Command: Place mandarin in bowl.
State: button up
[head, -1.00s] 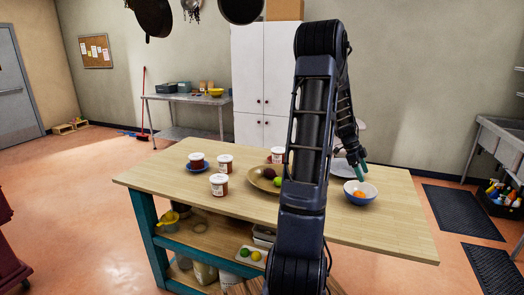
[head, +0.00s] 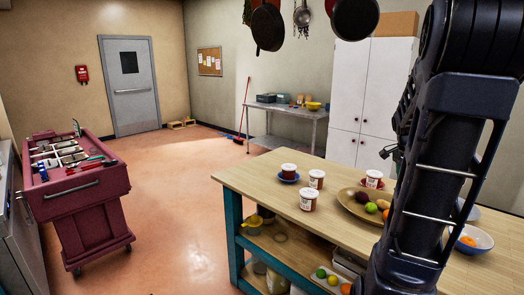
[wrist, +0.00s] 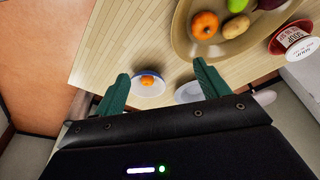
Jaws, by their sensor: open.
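The orange mandarin (head: 468,241) lies inside the blue and white bowl (head: 482,248) on the wooden table, partly cut off by my arm in the head view. In the wrist view the mandarin (wrist: 147,80) sits in the bowl (wrist: 148,93), well beyond my fingertips. My gripper (wrist: 161,68) is open, with two green fingers apart and nothing between them. It is raised above the table, away from the bowl. In the head view my arm hides much of the gripper.
A brown platter (head: 350,207) holds several fruits and vegetables. Several labelled tubs, one of them here (head: 308,200), stand on the table (head: 265,185). A pale plate (wrist: 188,92) lies beside the bowl. A red tool cart (head: 85,205) stands left, with open floor between. Pans (head: 267,27) hang overhead.

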jog(key=s+a+r+n+t+y, duration=0.1)
jog(key=s+a+n, duration=0.3)
jog(key=a, duration=0.4)
jog(key=s+a+r+n+t+y, duration=0.1)
jog(key=s+a+n+t, duration=0.1)
jog(key=s+a+n, duration=0.2)
jog(key=s+a+r+n+t, duration=0.1)
jog(key=s+a+n, duration=0.3)
jog(key=a+n, duration=0.4)
jog(key=a+r, duration=0.1)
jog(key=a, duration=0.4)
jog(key=shift+y, duration=0.4)
